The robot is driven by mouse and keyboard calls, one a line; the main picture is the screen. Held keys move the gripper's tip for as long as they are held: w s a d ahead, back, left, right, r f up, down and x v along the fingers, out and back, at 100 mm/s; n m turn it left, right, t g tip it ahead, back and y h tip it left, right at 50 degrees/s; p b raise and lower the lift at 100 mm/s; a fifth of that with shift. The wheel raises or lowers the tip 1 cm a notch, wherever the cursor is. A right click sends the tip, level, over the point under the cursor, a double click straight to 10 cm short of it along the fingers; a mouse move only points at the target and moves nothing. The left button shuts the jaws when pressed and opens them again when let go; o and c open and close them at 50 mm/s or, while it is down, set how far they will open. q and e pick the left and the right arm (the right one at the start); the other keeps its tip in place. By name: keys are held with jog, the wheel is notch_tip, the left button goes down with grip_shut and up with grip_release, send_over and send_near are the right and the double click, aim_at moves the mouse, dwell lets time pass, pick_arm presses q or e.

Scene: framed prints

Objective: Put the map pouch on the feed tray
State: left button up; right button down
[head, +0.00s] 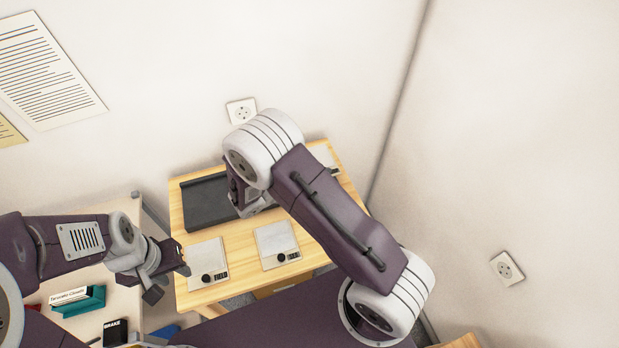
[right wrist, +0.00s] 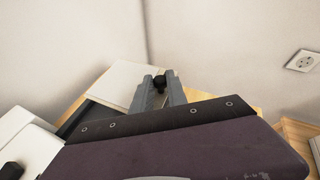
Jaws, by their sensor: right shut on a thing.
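My right gripper (right wrist: 160,90) is shut on a small dark thing (right wrist: 160,82), seen between its fingertips in the right wrist view. I cannot tell whether this is the map pouch. In the head view my right arm covers the fingertips, over the wooden table (head: 237,243). A flat black tray (head: 205,203) lies at the table's back left, partly behind that arm; it looks like the feed tray. My left gripper (head: 170,272) is open and empty, between the pale table and the wooden one. No thing is clearly recognisable as the map pouch.
Two pale flat devices (head: 207,264) (head: 277,244) with black knobs sit along the wooden table's front. Another pale panel (head: 322,155) is at its back right. A teal box (head: 84,301) and a black box (head: 115,331) stand on the left table. Walls meet behind.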

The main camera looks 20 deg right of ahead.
jog(key=shift+w+a+f, duration=0.55)
jog(key=shift+w+f, duration=0.05)
jog(key=shift+w, duration=0.1)
jog(key=shift+w+a+f, duration=0.15)
jog(key=shift+w+a, duration=0.1)
jog(key=shift+a, duration=0.1)
notch_tip(320, 180, down, 4)
jog(key=shift+w+f, duration=0.1)
jog(key=shift+f+b, duration=0.1)
jog(key=shift+b, duration=0.25)
jog(key=c, duration=1.3)
grip_release()
